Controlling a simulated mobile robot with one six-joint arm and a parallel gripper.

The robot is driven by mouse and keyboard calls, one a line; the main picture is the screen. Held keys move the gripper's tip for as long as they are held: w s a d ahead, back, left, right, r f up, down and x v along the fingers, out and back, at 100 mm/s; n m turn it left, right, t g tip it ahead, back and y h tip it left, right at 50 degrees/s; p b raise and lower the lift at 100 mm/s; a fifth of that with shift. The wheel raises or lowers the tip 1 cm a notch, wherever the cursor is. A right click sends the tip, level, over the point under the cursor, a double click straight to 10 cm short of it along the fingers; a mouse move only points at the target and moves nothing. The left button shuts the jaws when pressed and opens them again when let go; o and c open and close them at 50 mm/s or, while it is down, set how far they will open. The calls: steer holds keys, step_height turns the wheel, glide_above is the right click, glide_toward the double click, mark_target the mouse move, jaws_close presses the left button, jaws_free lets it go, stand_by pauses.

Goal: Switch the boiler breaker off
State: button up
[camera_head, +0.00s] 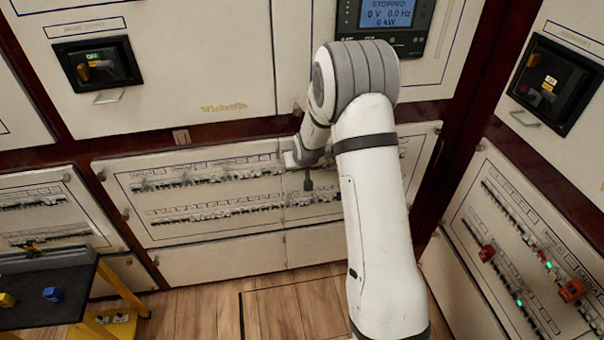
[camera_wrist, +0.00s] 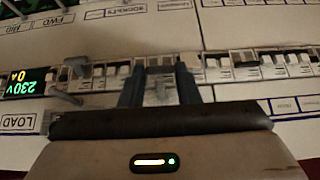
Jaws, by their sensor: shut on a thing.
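The breaker rows (camera_head: 215,212) run across the wide low panel in the head view. In the wrist view a breaker row (camera_wrist: 225,66) crosses the picture, with white breakers side by side. My gripper (camera_wrist: 160,84) is at this row, its two dark fingers closed around one small pale breaker (camera_wrist: 158,92). In the head view my gripper (camera_head: 308,182) reaches the panel from the front, partly hidden by my arm. The held breaker's lever position is hidden between the fingers. No boiler label is readable, so I cannot tell which breaker is held.
A lit display reading 230V (camera_wrist: 27,82) sits at the row's left end in the wrist view. Another breaker panel (camera_head: 520,250) with red clips and green lights is at right. Wooden floor lies clear below.

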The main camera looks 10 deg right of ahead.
steer(key=f+t+b, duration=0.1)
steer(key=t+b, duration=0.1)
steer(key=b, duration=0.5)
steer(key=s+f+t+b, duration=0.1)
steer(key=f+t+b, duration=0.1)
steer(key=b, duration=0.6)
steer(key=f+t+b, duration=0.1)
steer(key=t+b, duration=0.2)
steer(key=b, duration=0.4)
steer(key=shift+s+f, duration=0.15)
steer(key=shift+f, duration=0.15)
steer(key=t+b, duration=0.1)
steer(key=b, duration=0.3)
steer(key=t+b, duration=0.1)
steer(key=b, duration=0.3)
steer(key=shift+f+t, duration=0.35)
steer(key=shift+t, duration=0.05)
steer(key=shift+b, duration=0.45)
steer(key=shift+r+t+b, duration=0.1)
steer(key=shift+t+b, duration=0.4)
steer(key=shift+b, duration=0.4)
steer(key=o, duration=1)
steer(key=s+p, duration=0.1)
steer(key=s, duration=0.2)
steer(key=s+p, duration=0.1)
steer(key=s, duration=0.3)
steer(key=shift+s+r, duration=0.2)
steer(key=shift+s, duration=0.1)
